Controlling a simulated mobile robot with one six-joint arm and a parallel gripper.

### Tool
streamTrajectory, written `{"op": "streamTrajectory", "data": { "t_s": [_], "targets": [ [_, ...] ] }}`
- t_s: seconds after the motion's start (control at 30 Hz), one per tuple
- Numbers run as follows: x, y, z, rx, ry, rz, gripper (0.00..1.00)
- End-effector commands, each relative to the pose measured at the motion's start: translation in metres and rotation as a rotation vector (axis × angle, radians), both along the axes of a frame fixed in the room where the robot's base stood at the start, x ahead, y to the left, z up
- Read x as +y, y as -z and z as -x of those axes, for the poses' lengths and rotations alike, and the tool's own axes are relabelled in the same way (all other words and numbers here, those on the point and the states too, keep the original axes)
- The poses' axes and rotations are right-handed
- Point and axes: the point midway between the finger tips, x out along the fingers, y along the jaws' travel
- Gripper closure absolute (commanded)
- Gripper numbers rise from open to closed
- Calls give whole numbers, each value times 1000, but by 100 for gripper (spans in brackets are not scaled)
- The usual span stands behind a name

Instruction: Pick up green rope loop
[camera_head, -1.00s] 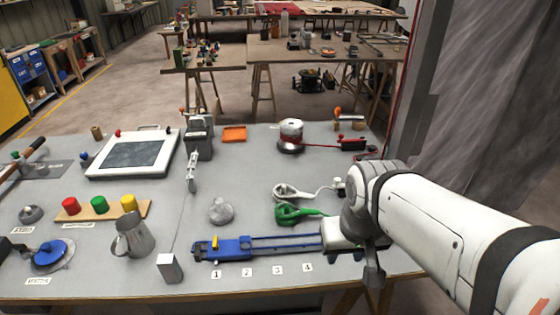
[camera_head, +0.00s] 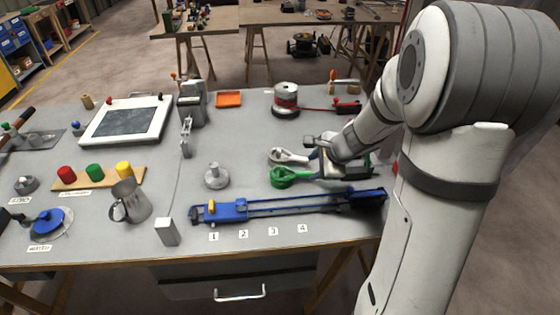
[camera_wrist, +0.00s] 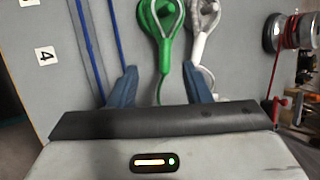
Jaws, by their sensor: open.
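The green rope loop (camera_head: 284,178) lies on the grey bench, just behind the blue slide rail (camera_head: 260,207). A white rope loop (camera_head: 283,156) lies right behind it. In the wrist view the green rope loop (camera_wrist: 161,30) is at the top middle, with the white loop (camera_wrist: 203,22) to its right. My gripper (camera_wrist: 160,82) is open, its two blue fingers apart. The green loop's straight tail runs down between the fingers in that picture; I cannot tell the height gap. In the head view my gripper (camera_head: 318,160) is at the right ends of the loops.
A spool (camera_head: 286,97) with a red lever stands behind the loops. A grey knob (camera_head: 215,176) on a round base is to the left. Number cards lie in front of the rail. An orange tray (camera_head: 228,99) is farther back. The bench's left half holds several other fixtures.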

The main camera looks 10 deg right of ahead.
Motion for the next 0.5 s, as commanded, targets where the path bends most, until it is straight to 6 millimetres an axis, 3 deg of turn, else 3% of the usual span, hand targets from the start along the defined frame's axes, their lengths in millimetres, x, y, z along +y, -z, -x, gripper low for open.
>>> {"op": "streamTrajectory", "data": {
  "t_s": [0.13,0.5],
  "targets": [
    [-6,15,-11,14,75,-29,56],
    [6,53,-35,16,76,-30,56]
  ]
}}
